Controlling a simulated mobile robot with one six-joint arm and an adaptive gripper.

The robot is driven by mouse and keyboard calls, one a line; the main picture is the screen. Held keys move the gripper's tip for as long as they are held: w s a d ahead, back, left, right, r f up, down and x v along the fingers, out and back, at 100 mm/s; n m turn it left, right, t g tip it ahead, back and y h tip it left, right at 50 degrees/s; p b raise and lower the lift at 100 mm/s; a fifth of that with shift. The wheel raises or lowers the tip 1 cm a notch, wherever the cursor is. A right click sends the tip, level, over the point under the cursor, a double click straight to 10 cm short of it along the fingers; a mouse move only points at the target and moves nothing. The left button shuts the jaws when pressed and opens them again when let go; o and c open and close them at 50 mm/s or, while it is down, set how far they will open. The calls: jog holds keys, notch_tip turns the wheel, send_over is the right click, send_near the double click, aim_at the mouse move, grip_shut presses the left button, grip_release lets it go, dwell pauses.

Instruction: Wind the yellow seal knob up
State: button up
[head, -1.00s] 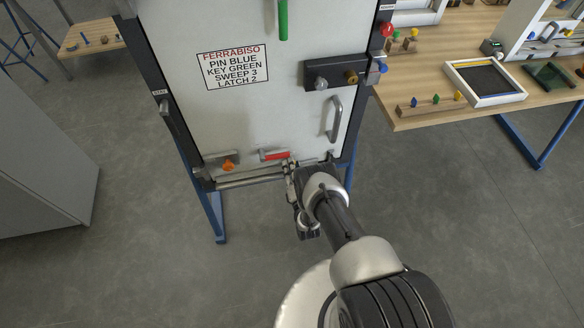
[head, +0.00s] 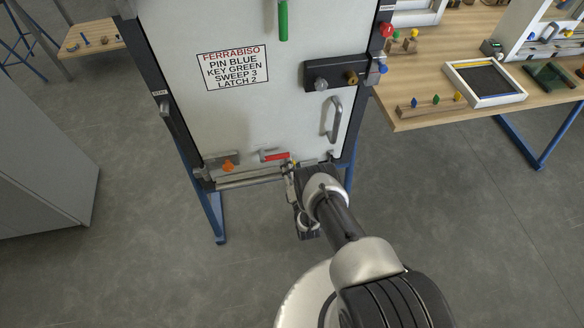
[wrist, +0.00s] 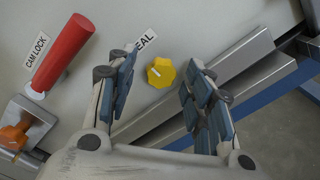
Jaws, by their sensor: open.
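The yellow seal knob (wrist: 161,72) sits on the white door panel in the wrist view, beside a label ending in "EAL". It has a scalloped rim and a pale pointer mark. My gripper (wrist: 160,78) is open, one finger to each side of the knob in the picture. The fingers appear short of the knob, and I see no contact. In the head view my gripper (head: 290,170) is at the door's lower edge, and the knob is mostly hidden there.
A red cam lock handle (wrist: 64,52) and an orange knob (wrist: 13,138) are left of the gripper. A metal rail (wrist: 240,60) runs along the door's lower edge. A lock block (head: 335,77) and door handle (head: 334,119) are above. A wooden table (head: 405,119) stands right.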

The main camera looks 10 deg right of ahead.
jog(key=s, duration=1.2)
dwell(0.4)
